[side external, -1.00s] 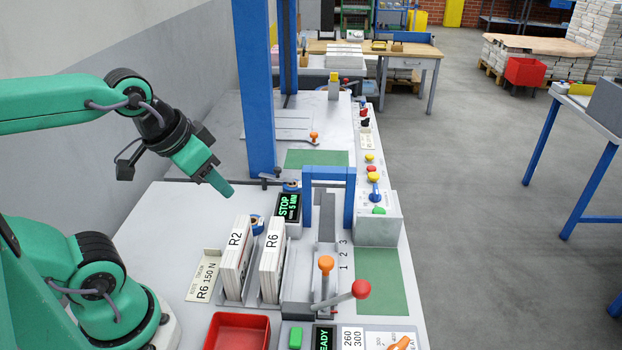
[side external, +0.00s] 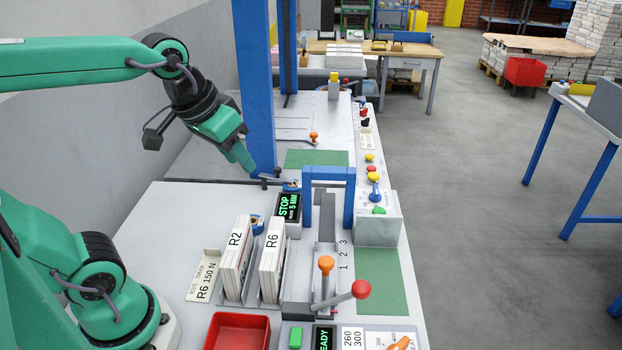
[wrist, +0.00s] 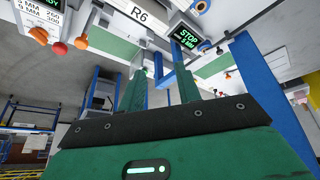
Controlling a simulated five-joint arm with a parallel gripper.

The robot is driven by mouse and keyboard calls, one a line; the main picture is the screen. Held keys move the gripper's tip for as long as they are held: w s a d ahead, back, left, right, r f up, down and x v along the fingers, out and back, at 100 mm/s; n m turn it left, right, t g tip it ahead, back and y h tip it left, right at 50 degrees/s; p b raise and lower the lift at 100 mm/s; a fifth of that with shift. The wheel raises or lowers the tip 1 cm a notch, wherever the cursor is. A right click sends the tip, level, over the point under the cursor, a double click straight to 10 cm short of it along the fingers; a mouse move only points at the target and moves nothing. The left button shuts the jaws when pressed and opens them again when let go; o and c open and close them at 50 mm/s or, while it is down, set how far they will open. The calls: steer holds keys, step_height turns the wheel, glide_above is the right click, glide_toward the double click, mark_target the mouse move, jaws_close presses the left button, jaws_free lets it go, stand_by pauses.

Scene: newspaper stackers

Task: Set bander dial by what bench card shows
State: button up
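A cream card (side external: 206,275) leans at the bench's left edge and reads "R6 150 N" under small print. The bander's blue arch (side external: 330,173) stands over a grey channel. A small display (side external: 288,207) beside it reads "STOP" and what looks like "5 MM"; it also shows in the wrist view (wrist: 190,38). A blue knob (side external: 375,190) is on the grey box right of the arch; I cannot tell whether it is the bander dial.
Paper bundles R2 (side external: 235,258) and R6 (side external: 271,262) stand in a rack. An orange-knobbed lever (side external: 326,266), a red-knobbed lever (side external: 360,289), a red tray (side external: 236,333) and an orange knob (side external: 400,343) are nearer. The blue post (side external: 257,90) rises close right of my gripper.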

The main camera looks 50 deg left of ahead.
steer(key=w+r+n+g, duration=0.1)
steer(key=w+r+n, duration=0.1)
steer(key=w, duration=0.7)
steer(key=n+g, duration=0.4)
steer(key=n, duration=0.2)
glide_above(377, 191)
step_height(377, 191, down, 15)
steer(key=shift+a+r, duration=0.1)
steer(key=shift+f, duration=0.3)
steer(key=shift+f, duration=0.15)
steer(key=shift+f, duration=3.75)
